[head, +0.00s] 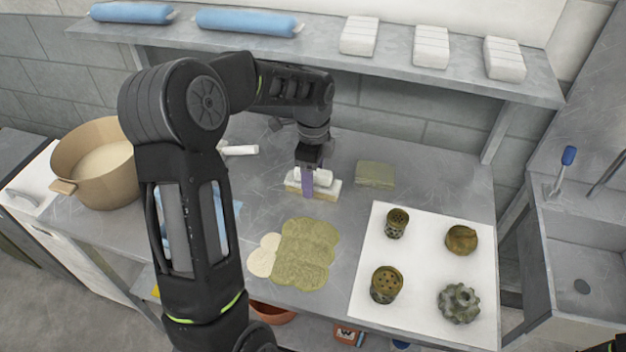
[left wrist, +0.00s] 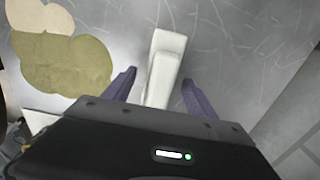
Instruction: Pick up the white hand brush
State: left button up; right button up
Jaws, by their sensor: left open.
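The white hand brush (head: 328,186) lies on the metal worktop near its middle, below my left gripper (head: 309,183). In the left wrist view the pale brush (left wrist: 166,60) runs lengthwise between the two purple fingers of my left gripper (left wrist: 158,90). The fingers are apart, one on each side of the brush, with gaps showing. In the head view the near finger hides part of the brush. My right gripper is not in view.
A green-and-cream stain (head: 303,255) lies in front of the brush, and a greenish pad (head: 375,174) to its right. A white mat (head: 415,275) holds several dirty metal parts. A large pot (head: 95,165) stands left. A shelf (head: 390,72) overhangs the back.

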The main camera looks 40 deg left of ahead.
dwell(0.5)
pick_arm(q)
grip_shut()
dwell(0.5)
